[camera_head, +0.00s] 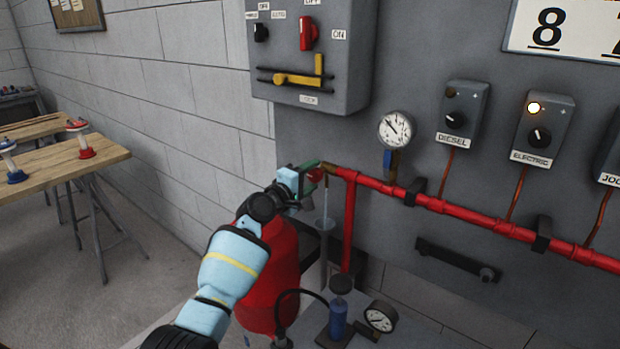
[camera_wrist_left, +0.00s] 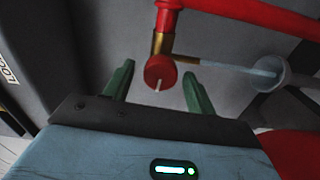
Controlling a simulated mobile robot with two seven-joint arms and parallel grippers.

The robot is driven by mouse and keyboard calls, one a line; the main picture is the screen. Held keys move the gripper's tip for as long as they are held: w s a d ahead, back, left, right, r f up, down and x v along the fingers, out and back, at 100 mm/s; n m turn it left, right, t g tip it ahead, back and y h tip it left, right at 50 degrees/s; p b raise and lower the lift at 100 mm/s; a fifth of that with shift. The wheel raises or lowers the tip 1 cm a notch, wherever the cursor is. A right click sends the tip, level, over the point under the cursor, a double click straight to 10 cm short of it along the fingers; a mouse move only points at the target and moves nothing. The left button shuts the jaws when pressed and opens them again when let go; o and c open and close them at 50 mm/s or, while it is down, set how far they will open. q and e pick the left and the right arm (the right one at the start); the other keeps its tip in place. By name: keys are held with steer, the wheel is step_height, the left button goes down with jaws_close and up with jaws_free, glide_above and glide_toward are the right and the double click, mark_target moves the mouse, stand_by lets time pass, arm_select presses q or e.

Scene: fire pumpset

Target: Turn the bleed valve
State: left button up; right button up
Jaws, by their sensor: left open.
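The bleed valve has a round red knob (camera_wrist_left: 158,70) with a pale pin and a brass fitting (camera_wrist_left: 163,44) on the end of a red pipe. The brass end also shows in the head view (camera_head: 329,168). My left gripper (camera_head: 318,170) is at the valve; in the left wrist view its two green fingers (camera_wrist_left: 158,76) are open, one on each side of the knob, with visible gaps. A pale stream (camera_wrist_left: 220,67) runs from the brass fitting to a pale funnel (camera_wrist_left: 271,72), seen below the valve in the head view (camera_head: 324,225). My right gripper is not in view.
The red pipe (camera_head: 465,208) runs right along the grey panel, with a gauge (camera_head: 396,130) above it. A red tank (camera_head: 270,275) stands below my left arm. A blue hand pump (camera_head: 338,318) and second gauge (camera_head: 380,317) are at the front. A wooden table (camera_head: 60,165) is left.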

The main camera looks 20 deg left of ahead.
arm_select(q)
steer(key=shift+s+a, duration=0.2)
steer(key=shift+s, duration=0.3)
steer(key=v, duration=0.6)
steer(key=shift+s, duration=0.35)
steer(key=shift+a, duration=0.1)
